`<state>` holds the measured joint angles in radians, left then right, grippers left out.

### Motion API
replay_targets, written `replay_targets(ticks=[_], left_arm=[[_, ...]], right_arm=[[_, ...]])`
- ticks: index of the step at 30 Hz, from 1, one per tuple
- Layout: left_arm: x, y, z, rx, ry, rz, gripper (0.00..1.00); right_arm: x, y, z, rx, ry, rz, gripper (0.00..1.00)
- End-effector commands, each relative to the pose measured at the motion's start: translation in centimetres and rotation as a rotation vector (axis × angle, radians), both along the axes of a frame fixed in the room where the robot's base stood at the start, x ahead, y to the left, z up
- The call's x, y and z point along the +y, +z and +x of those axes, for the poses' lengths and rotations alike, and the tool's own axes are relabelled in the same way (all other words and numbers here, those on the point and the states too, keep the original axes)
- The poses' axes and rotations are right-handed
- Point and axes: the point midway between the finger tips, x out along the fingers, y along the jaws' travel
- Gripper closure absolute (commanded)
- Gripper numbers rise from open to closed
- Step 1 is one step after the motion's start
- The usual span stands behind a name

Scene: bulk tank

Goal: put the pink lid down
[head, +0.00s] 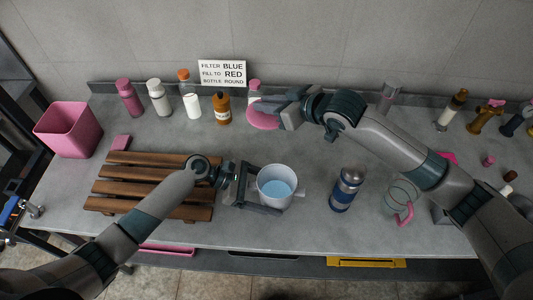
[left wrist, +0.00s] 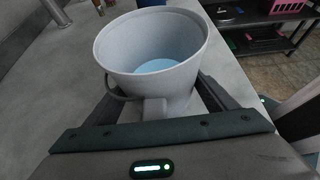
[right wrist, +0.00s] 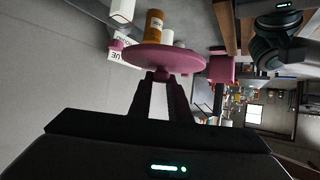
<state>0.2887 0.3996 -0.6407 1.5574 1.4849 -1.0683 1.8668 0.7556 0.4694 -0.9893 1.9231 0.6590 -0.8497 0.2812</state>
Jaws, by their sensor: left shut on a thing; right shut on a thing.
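The pink lid (head: 264,116) is a round disc in the head view, near the back of the bench. My right gripper (head: 284,109) is shut on it. In the right wrist view the lid (right wrist: 160,58) is seen nearly edge-on, with its knob between the fingertips (right wrist: 162,78). Whether it touches the bench cannot be told. My left gripper (head: 258,188) is shut on a light grey pot (head: 264,174) with pale blue liquid inside. The pot also fills the left wrist view (left wrist: 150,85), with the fingers on either side of its lower part.
A slatted wooden rack (head: 150,185) lies left of the pot, and a blue-and-steel canister (head: 346,189) stands right of it. Several bottles, including a brown one (head: 222,108), stand along the back by a sign (head: 222,73). A pink bin (head: 68,130) is far left.

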Motion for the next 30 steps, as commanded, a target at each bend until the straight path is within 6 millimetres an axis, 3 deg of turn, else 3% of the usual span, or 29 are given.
replay_targets(ticks=[6, 15, 24, 30], left_arm=[[0.0, 0.0, 0.0, 0.0, 0.001, 0.0, 0.34], [0.0, 0.0, 0.0, 0.0, 0.001, 0.0, 0.34], [0.0, 0.0, 0.0, 0.0, 0.001, 0.0, 0.34], [0.0, 0.0, 0.0, 0.0, 0.001, 0.0, 0.34]], right_arm=[[4.3, -1.8, 0.9, -0.004, 0.062, -0.005, 1.0], [7.0, -4.2, 1.0, -0.005, 0.157, -0.004, 1.0], [7.5, -7.1, 1.0, -0.004, 0.275, -0.005, 1.0], [5.7, -9.9, 1.6, -0.002, 0.391, -0.006, 1.0]])
